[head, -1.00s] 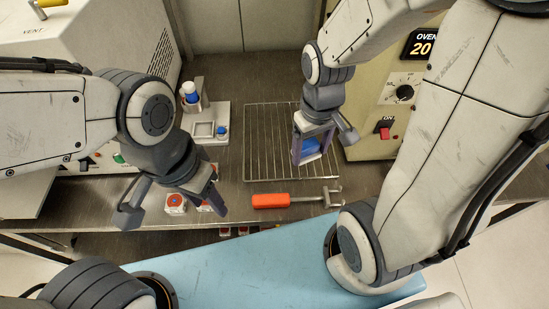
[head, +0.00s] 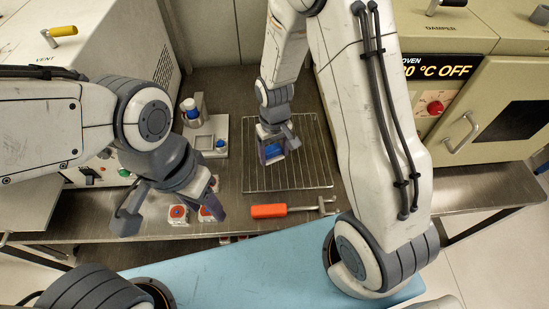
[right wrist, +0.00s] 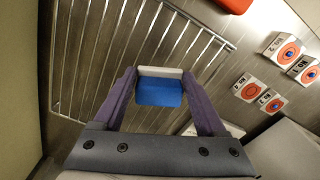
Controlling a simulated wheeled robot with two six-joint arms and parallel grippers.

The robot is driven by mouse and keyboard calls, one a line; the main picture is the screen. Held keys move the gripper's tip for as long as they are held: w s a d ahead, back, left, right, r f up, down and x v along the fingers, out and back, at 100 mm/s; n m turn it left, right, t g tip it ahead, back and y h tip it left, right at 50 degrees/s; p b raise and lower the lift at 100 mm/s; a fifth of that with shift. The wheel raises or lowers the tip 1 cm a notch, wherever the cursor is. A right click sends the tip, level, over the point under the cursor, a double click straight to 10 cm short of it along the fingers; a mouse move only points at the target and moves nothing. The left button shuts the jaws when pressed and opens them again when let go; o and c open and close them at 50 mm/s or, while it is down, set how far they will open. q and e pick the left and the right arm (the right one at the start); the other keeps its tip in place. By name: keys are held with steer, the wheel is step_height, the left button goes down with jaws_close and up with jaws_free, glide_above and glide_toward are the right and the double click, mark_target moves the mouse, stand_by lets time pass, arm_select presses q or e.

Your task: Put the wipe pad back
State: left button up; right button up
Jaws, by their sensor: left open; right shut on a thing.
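The wipe pad, a blue pad with a white edge, is between the fingers of my right gripper (head: 271,153). It shows clearly in the right wrist view (right wrist: 160,92), where my right gripper (right wrist: 159,76) is shut on it. In the head view the pad (head: 273,152) is partly covered by the fingers. The gripper is over the left part of the wire rack (head: 309,178), and the gap below it is hard to judge. My left gripper (head: 170,218) is open and empty, near the bench's front edge around the small marked boxes.
An orange-handled tool (head: 268,211) lies in front of the rack. Small white boxes (head: 178,214) sit by my left gripper. An oven (head: 510,105) stands at right.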

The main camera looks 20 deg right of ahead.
mark_target(274, 158)
steer(key=shift+f, duration=1.75)
steer(key=shift+f, duration=0.1)
steer(key=shift+f, duration=0.15)
steer(key=o, duration=1.1)
steer(key=shift+o, duration=0.2)
step_height(274, 158, up, 13)
steer(key=s+a+r+n, duration=0.2)
steer(key=s+a+r, duration=0.2)
steer(key=s, duration=0.6)
steer(key=s+a+r+n+y, duration=0.1)
steer(key=s+a+r+n, duration=0.2)
steer(key=s, duration=0.6)
steer(key=shift+s+a+r, duration=0.35)
steer(key=shift+a+r, duration=0.2)
steer(key=shift+r, duration=0.25)
